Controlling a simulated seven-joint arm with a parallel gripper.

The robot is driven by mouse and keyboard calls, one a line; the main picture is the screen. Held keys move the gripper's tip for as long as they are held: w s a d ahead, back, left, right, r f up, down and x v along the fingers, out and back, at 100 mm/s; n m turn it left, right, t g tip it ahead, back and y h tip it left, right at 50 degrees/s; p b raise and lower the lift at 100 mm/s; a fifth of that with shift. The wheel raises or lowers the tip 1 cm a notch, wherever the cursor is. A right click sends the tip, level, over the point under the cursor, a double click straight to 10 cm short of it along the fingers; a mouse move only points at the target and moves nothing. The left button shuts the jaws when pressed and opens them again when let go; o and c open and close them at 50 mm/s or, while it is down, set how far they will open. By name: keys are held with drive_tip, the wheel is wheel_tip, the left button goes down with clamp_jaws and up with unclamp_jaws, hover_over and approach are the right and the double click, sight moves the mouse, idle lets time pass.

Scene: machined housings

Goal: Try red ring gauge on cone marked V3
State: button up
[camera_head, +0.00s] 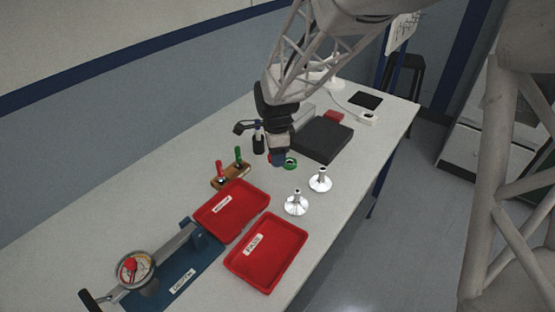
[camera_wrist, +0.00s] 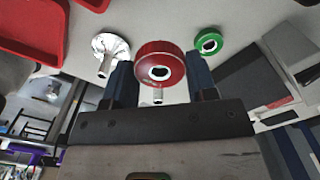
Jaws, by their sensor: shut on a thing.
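My gripper (camera_head: 279,160) is shut on the red ring gauge (camera_wrist: 160,66); its two blue fingers grip opposite sides in the wrist view. In the head view only a sliver of the red ring shows behind the fingers. Two shiny silver cones stand on the table, a nearer one (camera_head: 297,204) and a farther one (camera_head: 320,180), both to the right of my gripper and apart from it. The wrist view shows one cone (camera_wrist: 110,52) beside a finger and a silver stem (camera_wrist: 157,96) partly hidden by the ring. I cannot read a V3 mark on either cone.
A green ring gauge (camera_head: 291,163) lies beside my gripper. Two red trays (camera_head: 300,238) with labels are at the front. A wooden stand (camera_head: 230,177) holds a red and a green handled plug. A dial fixture (camera_head: 134,270) is front left. A dark box (camera_head: 322,138) stands behind.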

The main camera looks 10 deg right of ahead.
sight(298, 191)
drive_tip(key=s+d+r+n, duration=0.1)
drive_tip(key=s, duration=0.2)
drive_tip(key=s+d+n, duration=0.2)
drive_tip(key=s, duration=0.1)
drive_tip(key=s+d+r+n, duration=0.1)
drive_tip(key=s+n, duration=0.1)
drive_tip(key=s, duration=0.1)
drive_tip(key=shift+s+d+r, duration=0.25)
drive_tip(key=shift+s+r, duration=0.1)
drive_tip(key=shift+f, duration=0.1)
drive_tip(key=shift+f, duration=2.3)
drive_tip(key=shift+f, duration=0.85)
idle(0.9)
drive_tip(key=shift+r, duration=0.2)
idle(2.3)
